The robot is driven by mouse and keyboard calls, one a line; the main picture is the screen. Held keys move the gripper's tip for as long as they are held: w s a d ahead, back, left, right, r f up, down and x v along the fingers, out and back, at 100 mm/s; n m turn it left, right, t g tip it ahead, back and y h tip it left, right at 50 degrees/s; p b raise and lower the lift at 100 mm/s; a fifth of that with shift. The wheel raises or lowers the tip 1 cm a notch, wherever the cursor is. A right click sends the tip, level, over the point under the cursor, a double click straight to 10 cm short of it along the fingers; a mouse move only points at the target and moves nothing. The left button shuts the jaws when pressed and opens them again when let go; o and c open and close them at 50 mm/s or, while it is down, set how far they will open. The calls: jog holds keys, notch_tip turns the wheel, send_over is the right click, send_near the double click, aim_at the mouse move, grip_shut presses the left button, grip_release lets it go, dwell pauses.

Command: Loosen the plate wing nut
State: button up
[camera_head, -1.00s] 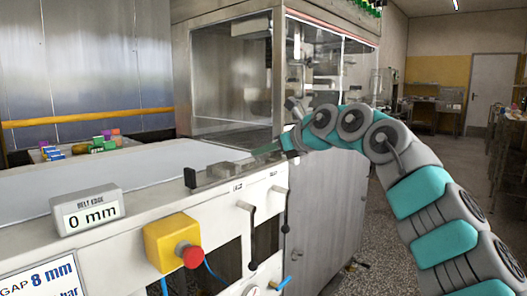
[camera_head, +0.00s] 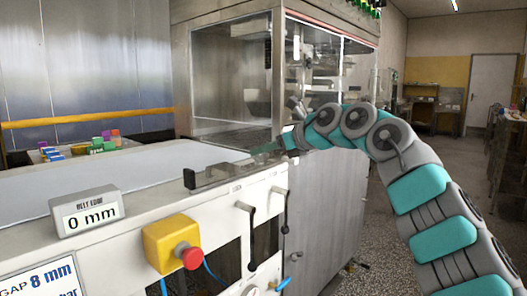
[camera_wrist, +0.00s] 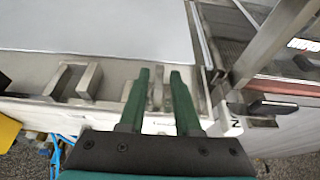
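In the wrist view, my gripper (camera_wrist: 159,75) points at the edge of the machine, its two green fingers apart. A small upright metal piece (camera_wrist: 157,92), probably the wing nut, shows between the fingers; I cannot tell whether they touch it. Metal blocks of the plate assembly (camera_wrist: 88,80) lie just left of the fingers. In the head view, my gripper (camera_head: 264,149) is over the far end of the metal plate (camera_head: 222,172) on the machine's edge. The wing nut cannot be made out there.
The white belt (camera_head: 130,178) lies behind the plate. A glass-walled cabinet (camera_head: 235,85) stands just beyond the gripper. A "0 mm" display (camera_head: 88,211), a red stop button (camera_head: 188,256) and black levers (camera_head: 250,235) are on the near side. A dark handle (camera_wrist: 272,107) lies right of the fingers.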

jog(key=shift+o, duration=0.8)
jog(key=shift+f, duration=0.1)
jog(key=shift+s+d, duration=0.3)
jog(key=shift+d, duration=0.15)
jog(key=v, duration=0.7)
jog(key=shift+b, duration=0.35)
jog(key=shift+a, duration=0.15)
